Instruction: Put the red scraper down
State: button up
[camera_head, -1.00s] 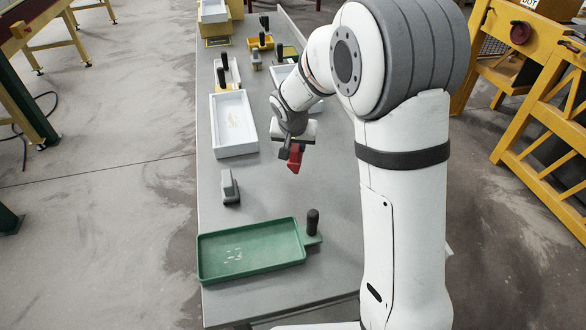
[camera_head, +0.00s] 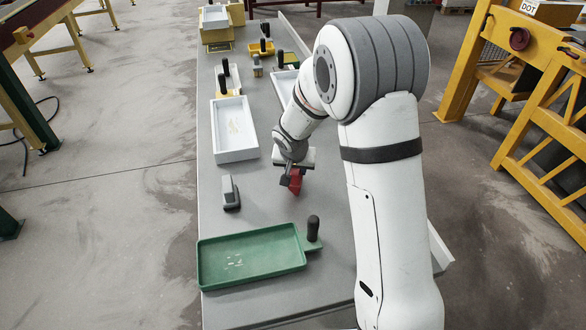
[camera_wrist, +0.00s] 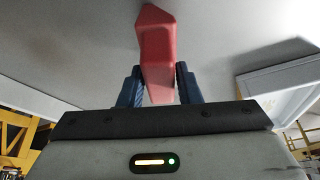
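The red scraper (camera_head: 296,181) is in my gripper (camera_head: 290,176), low over the middle of the grey table. In the wrist view the red scraper (camera_wrist: 155,50) stands between the two blue fingers of my gripper (camera_wrist: 159,85), which close on its sides. The scraper's far end points away from the gripper toward the table surface. I cannot tell whether it touches the table.
A green tray (camera_head: 205,265) with a black handle stands at the table's near end. A grey block-like tool (camera_head: 230,192) lies left of my gripper. A white tray (camera_head: 222,153) stands beyond it. Yellow and black-handled tools sit farther back. Bare table (camera_head: 265,205) surrounds the gripper.

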jog(key=o, duration=0.3)
jog(key=shift+r, duration=0.2)
jog(key=d+b+v, duration=0.1)
jog(key=v, duration=1.1)
jog(key=s+d+r, duration=0.3)
jog(key=s+d, duration=0.1)
jog(key=s, duration=0.2)
jog(key=s+d+r, duration=0.3)
jog(key=s+d, duration=0.2)
jog(key=s, duration=0.5)
jog(key=s+d+n+g, duration=0.1)
jog(key=s, duration=0.3)
jog(key=s+d+n, duration=0.1)
jog(key=s, duration=0.4)
jog(key=shift+f+g+y, duration=0.15)
jog(key=shift+g+y, duration=0.15)
jog(key=shift+y, duration=0.1)
jog(key=shift+w+d, duration=0.1)
jog(key=shift+w, duration=0.05)
